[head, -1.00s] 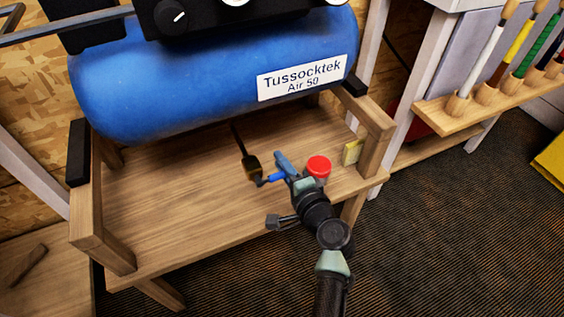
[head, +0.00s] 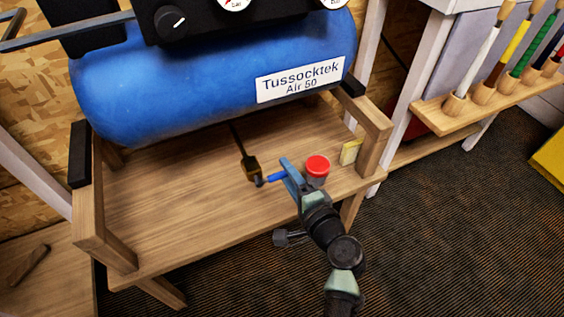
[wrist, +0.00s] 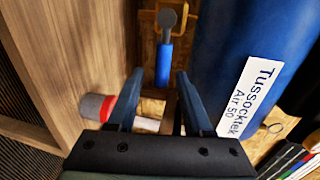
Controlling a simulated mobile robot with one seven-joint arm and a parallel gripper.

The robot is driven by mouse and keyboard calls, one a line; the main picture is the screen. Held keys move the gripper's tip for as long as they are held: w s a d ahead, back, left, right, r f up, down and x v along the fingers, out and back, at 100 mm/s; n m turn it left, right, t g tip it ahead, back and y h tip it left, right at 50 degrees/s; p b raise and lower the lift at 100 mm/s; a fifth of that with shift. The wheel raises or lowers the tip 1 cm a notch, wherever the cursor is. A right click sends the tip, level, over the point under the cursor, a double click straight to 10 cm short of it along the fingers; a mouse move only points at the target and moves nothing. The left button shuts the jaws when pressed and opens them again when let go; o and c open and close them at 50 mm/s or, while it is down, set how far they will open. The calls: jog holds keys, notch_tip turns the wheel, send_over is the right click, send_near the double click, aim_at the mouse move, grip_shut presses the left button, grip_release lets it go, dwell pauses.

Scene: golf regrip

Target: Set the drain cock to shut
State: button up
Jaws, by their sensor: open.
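In the wrist view the blue lever (wrist: 163,66) runs down from the dark pivot of the cock (wrist: 166,20). My gripper (wrist: 160,78) is open, with one finger on each side of the line of the lever; the lever's end lies near the fingertips. I cannot tell whether they touch it. In the head view my gripper (head: 290,172) is right of the cock.
A red-capped container (head: 317,167) stands on the wooden shelf (head: 180,210) close beside my gripper. The blue tank (head: 200,80) is overhead. The shelf's left part is clear.

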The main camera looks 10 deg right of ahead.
jog(key=p+v, duration=0.1)
jog(key=v, duration=0.8)
jog(key=shift+p, duration=0.4)
jog(key=w+a+r+n+t, duration=0.15)
jog(key=w+r+n, duration=0.25)
jog(key=r, duration=0.5)
jog(key=w+a+r+n+t, duration=0.1)
jog(key=w+a+r+n, duration=0.2)
jog(key=r, duration=0.7)
notch_tip(320, 180, up, 19)
jog(key=a+n+t+h, duration=0.2)
jog(key=n+t, duration=0.2)
jog(key=n, duration=0.1)
jog(key=s+a+r+n+t+h, duration=0.1)
jog(key=s+a+r+t, duration=0.15)
jog(key=s+r, duration=0.6)
jog(key=s+a+r+n+t+h, duration=0.15)
jog(key=s+r+t, duration=0.35)
jog(key=r, duration=0.7)
notch_tip(320, 180, up, 31)
jog(key=d+g+p, duration=0.1)
jog(key=p, duration=3.1)
jog(key=shift+s+g, duration=0.3)
jog(key=shift+s, duration=0.15)
